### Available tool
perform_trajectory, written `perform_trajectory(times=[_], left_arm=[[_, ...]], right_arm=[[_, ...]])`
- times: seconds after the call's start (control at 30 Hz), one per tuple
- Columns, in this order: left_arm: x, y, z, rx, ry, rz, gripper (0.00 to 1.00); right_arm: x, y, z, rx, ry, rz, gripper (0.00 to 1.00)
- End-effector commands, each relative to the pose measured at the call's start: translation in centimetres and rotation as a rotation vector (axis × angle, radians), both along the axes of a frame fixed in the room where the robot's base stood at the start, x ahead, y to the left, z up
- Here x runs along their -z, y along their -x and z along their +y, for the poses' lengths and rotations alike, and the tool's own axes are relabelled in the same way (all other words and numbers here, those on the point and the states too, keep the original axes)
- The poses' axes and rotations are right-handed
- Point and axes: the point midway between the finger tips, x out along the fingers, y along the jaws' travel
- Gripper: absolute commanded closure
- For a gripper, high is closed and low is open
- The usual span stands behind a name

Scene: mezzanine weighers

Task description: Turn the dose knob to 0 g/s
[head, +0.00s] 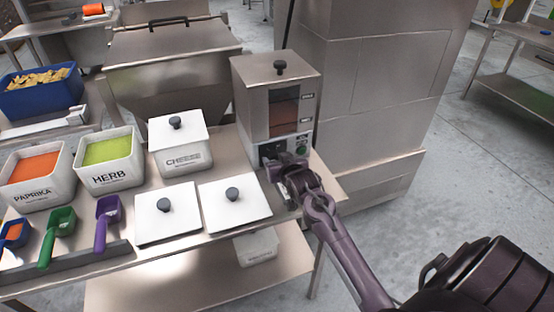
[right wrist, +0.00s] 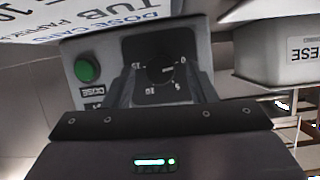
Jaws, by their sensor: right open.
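The dose knob (right wrist: 160,72) is a dark round knob on a black dial plate on the front of the steel dispenser (head: 275,95). In the right wrist view the dial shows upside down, with 0 at the right, 5 and 10 below and 15 at the left. A small pale mark on the knob lies on the side toward 0; its exact reading is too small to tell. My right gripper (head: 282,178) is open at the dispenser's lower front. In the right wrist view its fingers (right wrist: 163,82) stand on either side of the knob; contact cannot be told. My left gripper is out of view.
A green dose button (right wrist: 87,68) sits beside the dial. The white cheese tub (head: 180,150) stands left of the dispenser, with two white lids (head: 168,228) (head: 220,215) in front. Herb (head: 110,172) and paprika (head: 40,185) tubs and several scoops are further left.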

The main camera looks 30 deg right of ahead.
Motion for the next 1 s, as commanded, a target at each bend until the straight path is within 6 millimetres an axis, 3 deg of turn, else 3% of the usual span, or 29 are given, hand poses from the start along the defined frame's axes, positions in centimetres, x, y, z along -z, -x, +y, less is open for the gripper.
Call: perform_trajectory(times=[0.37,0.7,1.0], left_arm=[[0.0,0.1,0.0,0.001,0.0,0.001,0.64],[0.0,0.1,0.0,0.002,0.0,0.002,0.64],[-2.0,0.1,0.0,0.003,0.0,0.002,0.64]], right_arm=[[0.3,-0.6,-0.2,0.0,0.001,0.0,0.49],[0.3,-0.6,-0.2,0.0,0.0,0.001,0.93],[0.0,-0.6,0.0,0.0,0.126,0.032,0.93]])
